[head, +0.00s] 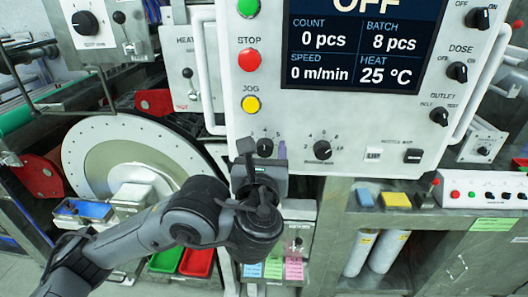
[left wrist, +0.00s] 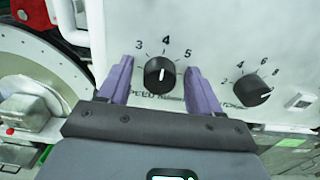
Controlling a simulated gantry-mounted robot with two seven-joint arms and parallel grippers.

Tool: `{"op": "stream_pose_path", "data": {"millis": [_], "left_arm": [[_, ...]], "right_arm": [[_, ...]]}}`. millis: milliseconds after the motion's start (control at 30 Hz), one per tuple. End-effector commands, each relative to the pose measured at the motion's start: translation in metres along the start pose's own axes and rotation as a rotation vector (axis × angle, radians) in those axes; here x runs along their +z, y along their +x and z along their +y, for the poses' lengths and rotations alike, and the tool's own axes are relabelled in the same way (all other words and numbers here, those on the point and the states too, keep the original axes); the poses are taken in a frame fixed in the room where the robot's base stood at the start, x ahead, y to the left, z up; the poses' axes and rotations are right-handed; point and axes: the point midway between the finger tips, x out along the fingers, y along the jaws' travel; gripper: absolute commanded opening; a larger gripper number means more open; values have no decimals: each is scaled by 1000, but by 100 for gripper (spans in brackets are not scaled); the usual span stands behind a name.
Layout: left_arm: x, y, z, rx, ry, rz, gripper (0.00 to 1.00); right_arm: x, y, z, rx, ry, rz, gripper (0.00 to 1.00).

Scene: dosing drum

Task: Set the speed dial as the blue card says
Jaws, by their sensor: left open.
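The speed dial (left wrist: 158,82) is a black knob on the white panel, with numbers including 3, 4 and 5 around its top. Its light pointer mark looks turned up, roughly towards 4. My left gripper (left wrist: 160,66) is open, its two purple fingers on either side of the dial, with gaps visible. In the head view, the left gripper (head: 264,152) is at the panel's lower left, partly covering the speed dial (head: 265,146). The blue card (head: 253,270) hangs low below the panel; its writing is too small to read. My right gripper is out of view.
A second numbered dial (head: 322,150) is right of the speed dial. The red stop button (head: 249,60) and yellow jog button (head: 251,104) are above. The screen (head: 362,45) reads OFF, speed 0 m/min. Green (head: 273,268) and pink (head: 294,269) cards hang beside the blue one.

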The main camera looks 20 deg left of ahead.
Motion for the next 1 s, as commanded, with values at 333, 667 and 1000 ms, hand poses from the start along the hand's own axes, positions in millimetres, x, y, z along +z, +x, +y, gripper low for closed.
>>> {"op": "stream_pose_path", "data": {"millis": [333, 667, 1000], "left_arm": [[0, 0, 0, 0, 0, 0, 30], [0, 0, 0, 0, 11, 0, 10], [4, 0, -1, 0, 160, 0, 10]], "right_arm": [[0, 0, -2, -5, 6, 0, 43], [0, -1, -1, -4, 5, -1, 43], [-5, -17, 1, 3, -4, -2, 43]]}}
